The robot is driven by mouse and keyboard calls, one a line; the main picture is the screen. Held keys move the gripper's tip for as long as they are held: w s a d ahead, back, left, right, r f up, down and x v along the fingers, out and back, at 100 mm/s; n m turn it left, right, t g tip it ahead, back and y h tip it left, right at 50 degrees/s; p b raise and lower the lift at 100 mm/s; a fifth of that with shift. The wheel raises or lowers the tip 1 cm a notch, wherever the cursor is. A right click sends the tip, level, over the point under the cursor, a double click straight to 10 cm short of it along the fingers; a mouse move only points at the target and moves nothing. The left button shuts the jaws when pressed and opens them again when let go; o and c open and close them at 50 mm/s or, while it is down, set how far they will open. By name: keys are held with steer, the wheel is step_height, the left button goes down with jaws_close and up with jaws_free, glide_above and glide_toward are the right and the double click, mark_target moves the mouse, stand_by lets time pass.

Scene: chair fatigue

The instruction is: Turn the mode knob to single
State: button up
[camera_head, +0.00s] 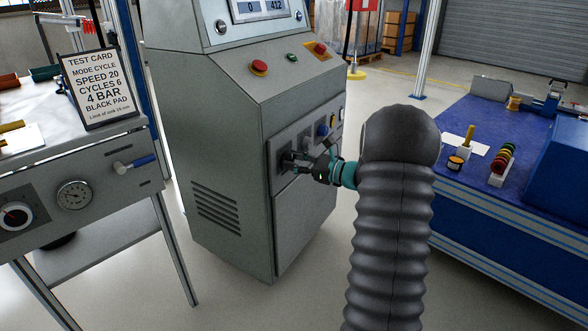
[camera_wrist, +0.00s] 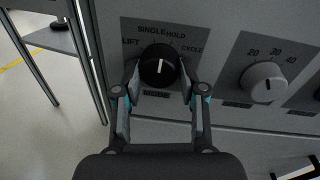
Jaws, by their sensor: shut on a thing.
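The mode knob (camera_wrist: 159,65) is black and round with a white pointer line, on a grey panel plate in the wrist view. Labels around it read LIFT, SINGLE, HOLD and CYCLE. The pointer stands nearly straight up, near the SINGLE and HOLD lettering; I cannot tell exactly which mark it meets. My gripper (camera_wrist: 159,84) has one finger on each side of the knob and is shut on it. In the head view, my gripper (camera_head: 298,162) reaches the front panel of the grey cabinet (camera_head: 215,130), where the fingers hide most of the knob.
A grey numbered knob (camera_wrist: 263,82) sits right of the mode knob. The cabinet top has a red button (camera_head: 259,68). A test card (camera_head: 95,88) reading MODE CYCLE stands on the left bench. A blue table (camera_head: 455,125) is at right. Floor between is clear.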

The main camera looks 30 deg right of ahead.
steer(key=n+b, duration=0.4)
steer(key=b, duration=0.1)
steer(key=shift+h, duration=0.3)
steer(key=shift+r, duration=0.15)
steer(key=o, duration=1.1)
steer(key=shift+o, duration=0.2)
steer(key=v, duration=1.2)
